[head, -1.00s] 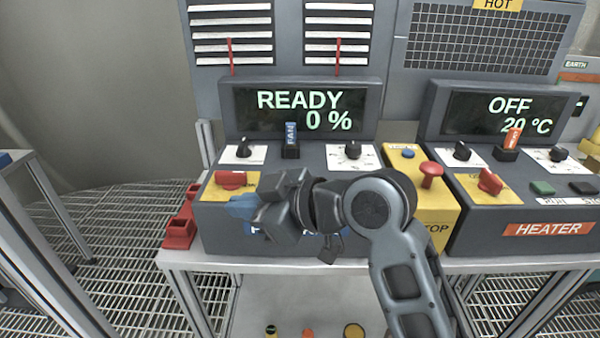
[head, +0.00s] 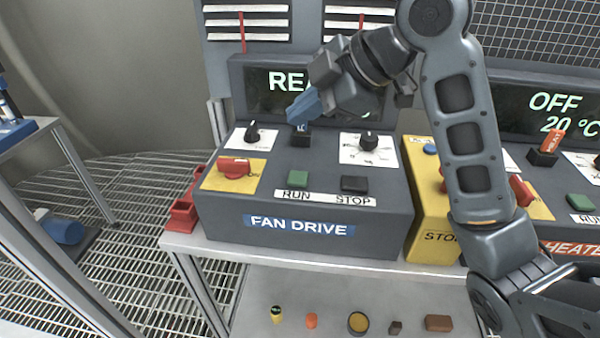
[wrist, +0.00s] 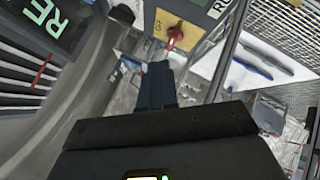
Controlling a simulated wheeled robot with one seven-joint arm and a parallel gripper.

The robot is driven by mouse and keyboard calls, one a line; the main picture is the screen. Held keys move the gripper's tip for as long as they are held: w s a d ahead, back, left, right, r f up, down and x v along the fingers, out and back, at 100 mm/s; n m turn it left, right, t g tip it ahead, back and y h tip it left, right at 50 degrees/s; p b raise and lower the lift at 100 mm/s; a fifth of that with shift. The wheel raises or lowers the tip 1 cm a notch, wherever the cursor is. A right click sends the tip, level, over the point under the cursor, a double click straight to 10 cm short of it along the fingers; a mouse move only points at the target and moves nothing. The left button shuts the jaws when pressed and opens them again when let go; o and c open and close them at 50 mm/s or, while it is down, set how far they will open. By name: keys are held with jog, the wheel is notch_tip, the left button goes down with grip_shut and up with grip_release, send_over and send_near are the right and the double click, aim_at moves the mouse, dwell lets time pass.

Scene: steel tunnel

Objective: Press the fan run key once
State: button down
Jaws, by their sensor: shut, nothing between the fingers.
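The fan run key is a green square button (head: 298,178) above the word RUN on the grey fan drive console (head: 230,222) in the head view. It is uncovered, and nothing touches it. A dark stop key (head: 354,184) sits to its right. My gripper (head: 303,108) is shut, with its blue fingers together and empty.
The fan display (head: 285,80) shows "RE", the rest hidden by my gripper. A red switch (head: 235,167) and a black knob (head: 253,134) lie left of the keys. A yellow stop box (head: 432,220) and the heater console stand right. Small objects lie on the lower shelf (head: 260,300).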

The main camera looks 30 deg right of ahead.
aim_at(303, 179)
jog(key=shift+f, duration=0.1)
notch_tip(303, 179, down, 9)
jog(key=b, duration=0.5)
dwell(2.2)
jog(key=shift+f+b, duration=0.25)
jog(key=shift+b, duration=0.05)
jog(key=shift+f+b, duration=0.4)
jog(key=shift+f, duration=0.05)
dwell(0.7)
dwell(0.3)
jog(key=shift+r+p, duration=0.7)
jog(key=shift+r, duration=0.2)
